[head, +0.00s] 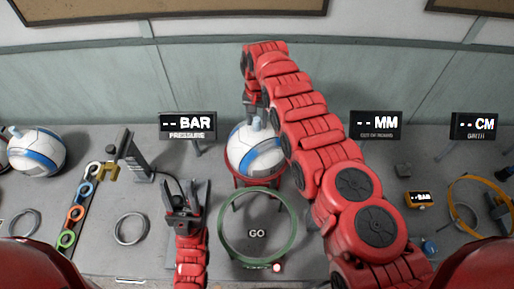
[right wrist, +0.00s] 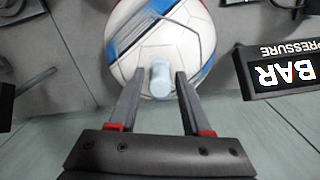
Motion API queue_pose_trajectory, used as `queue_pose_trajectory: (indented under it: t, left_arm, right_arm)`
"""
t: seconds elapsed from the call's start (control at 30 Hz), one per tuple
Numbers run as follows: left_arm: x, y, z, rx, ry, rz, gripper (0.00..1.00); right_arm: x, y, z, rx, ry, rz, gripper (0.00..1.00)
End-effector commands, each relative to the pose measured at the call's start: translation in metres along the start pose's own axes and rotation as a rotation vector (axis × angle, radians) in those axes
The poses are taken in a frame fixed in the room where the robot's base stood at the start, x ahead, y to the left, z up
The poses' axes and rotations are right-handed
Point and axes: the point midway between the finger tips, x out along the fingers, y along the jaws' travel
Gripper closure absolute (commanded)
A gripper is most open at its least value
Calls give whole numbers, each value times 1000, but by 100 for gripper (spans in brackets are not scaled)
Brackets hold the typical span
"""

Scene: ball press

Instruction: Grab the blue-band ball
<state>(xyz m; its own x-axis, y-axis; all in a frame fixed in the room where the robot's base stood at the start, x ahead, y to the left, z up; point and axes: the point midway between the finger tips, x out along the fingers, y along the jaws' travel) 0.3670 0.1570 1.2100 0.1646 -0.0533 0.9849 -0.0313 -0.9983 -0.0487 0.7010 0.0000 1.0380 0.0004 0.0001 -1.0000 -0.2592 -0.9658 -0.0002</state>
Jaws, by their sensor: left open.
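A white ball with a blue band (head: 255,150) sits in a red stand (head: 262,189) at the middle of the table. Another blue-band ball (head: 38,152) lies at the far left. My left gripper (head: 187,195) is open and empty, left of the stand.
A green ring marked GO (head: 223,232) lies in front of the stand. A strip with coloured rings (head: 76,213) and a grey pump-like device (head: 136,160) are at left. BAR (head: 188,125), MM (head: 376,124) and CM (head: 474,126) displays stand behind. An orange hoop (head: 453,195) is at right.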

Motion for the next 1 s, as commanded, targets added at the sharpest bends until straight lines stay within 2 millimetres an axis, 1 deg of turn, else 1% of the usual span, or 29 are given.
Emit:
queue_pose_trajectory:
  t: [0.03, 0.23, 0.27, 1.0]
  left_arm:
    - [0, 0, 0, 0, 0, 0, 50]
    - [0, 0, 0, 0, 0, 0, 50]
    - [0, 0, 0, 0, 0, 0, 50]
    - [0, 0, 0, 0, 0, 0, 50]
  right_arm:
    - [0, 0, 0, 0, 0, 0, 62]
    - [0, 0, 0, 0, 0, 0, 98]
    - [0, 0, 0, 0, 0, 0, 100]
    - [0, 0, 0, 0, 0, 0, 100]
